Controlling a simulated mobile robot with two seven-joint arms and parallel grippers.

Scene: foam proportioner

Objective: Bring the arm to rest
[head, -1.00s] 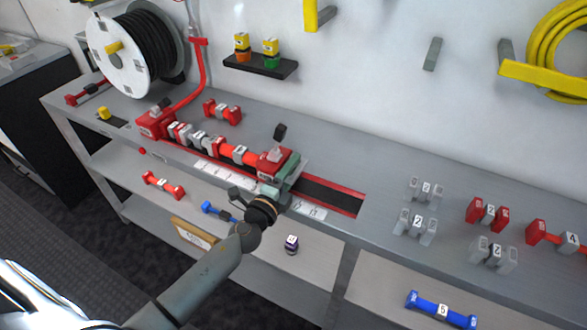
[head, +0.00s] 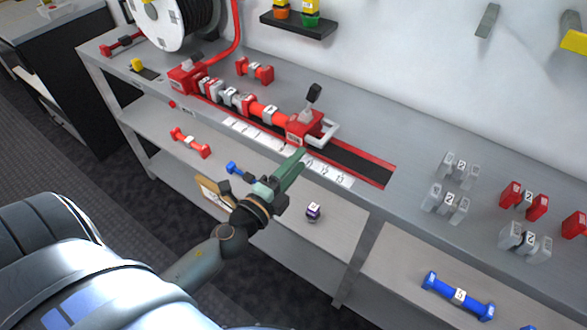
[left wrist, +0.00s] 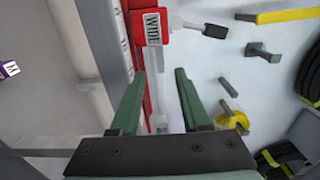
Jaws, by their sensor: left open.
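My left gripper (head: 301,156), with green fingers, is open and empty. It is in front of the bench's front edge, just short of the red end block (head: 298,130). The block carries a pale handle (head: 326,132) and a raised black-tipped lever (head: 313,93). In the left wrist view my left gripper's two fingers (left wrist: 160,75) stand apart, with the red block (left wrist: 152,24) beyond them, its label reading "WIDE". The lever (left wrist: 212,30) also shows there. My right gripper is not in view.
A row of red and grey pieces (head: 229,97) lies in the red-edged track (head: 350,163) on the bench. A lower shelf (head: 290,240) holds a purple piece (head: 313,211) and a blue piece (head: 235,169). Open floor lies in front.

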